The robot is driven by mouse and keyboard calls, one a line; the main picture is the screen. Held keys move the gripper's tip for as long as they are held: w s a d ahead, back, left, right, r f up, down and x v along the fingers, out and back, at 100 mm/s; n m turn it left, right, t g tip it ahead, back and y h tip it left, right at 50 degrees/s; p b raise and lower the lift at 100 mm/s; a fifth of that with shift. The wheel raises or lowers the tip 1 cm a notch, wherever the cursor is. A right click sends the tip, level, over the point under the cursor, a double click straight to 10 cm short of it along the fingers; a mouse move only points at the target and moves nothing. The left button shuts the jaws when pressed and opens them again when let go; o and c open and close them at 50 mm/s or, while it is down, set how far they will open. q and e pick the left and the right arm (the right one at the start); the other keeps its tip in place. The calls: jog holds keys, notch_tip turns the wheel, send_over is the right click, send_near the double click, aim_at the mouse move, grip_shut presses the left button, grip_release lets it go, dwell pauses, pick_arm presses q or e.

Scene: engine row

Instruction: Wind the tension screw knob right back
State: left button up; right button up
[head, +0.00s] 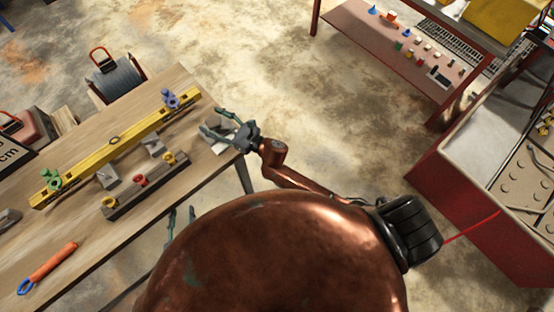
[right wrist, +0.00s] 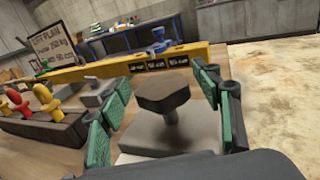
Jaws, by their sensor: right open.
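A dark brown, many-sided knob (right wrist: 161,92) stands on a short post above a grey block (right wrist: 165,140) in the right wrist view. My right gripper (right wrist: 163,88) is open, with one green finger on each side of the knob and gaps between them. In the head view my right gripper (head: 212,122) is over the bench's right end, above the pale block (head: 222,142); the knob is mostly hidden there. My left gripper (head: 181,222) is low beside the bench's near edge, partly hidden by my body, its fingers apart and empty.
A yellow level-like bar (head: 115,140) lies along the wooden bench (head: 85,235). A block with red and yellow knobs (head: 145,186) and an orange-handled tool (head: 48,266) are on the bench. A red-framed table (head: 350,35) stands further back across open floor.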

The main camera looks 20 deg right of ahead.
aim_at(219, 125)
jog(key=shift+f+m+t+h, duration=0.1)
jog(key=shift+m+t+h, duration=1)
jog(key=shift+h, duration=0.5)
jog(key=v, duration=0.8)
jog(key=shift+w+b, duration=0.1)
jog(key=shift+b, duration=0.25)
jog(key=d+f+m+g+h, duration=0.2)
jog(key=d+f+m+h, duration=0.4)
jog(key=d+f+m, duration=0.5)
jog(key=s+d+f+m+g+b, duration=0.1)
jog(key=s+d+f+m, duration=0.1)
jog(key=f, duration=0.6)
jog(key=s+d+f+m+g, duration=0.2)
jog(key=f+m, duration=0.3)
jog(key=f, duration=0.3)
jog(key=shift+s+d+m+b, duration=0.35)
jog(key=shift+s+d, duration=0.15)
jog(key=shift+d, duration=0.1)
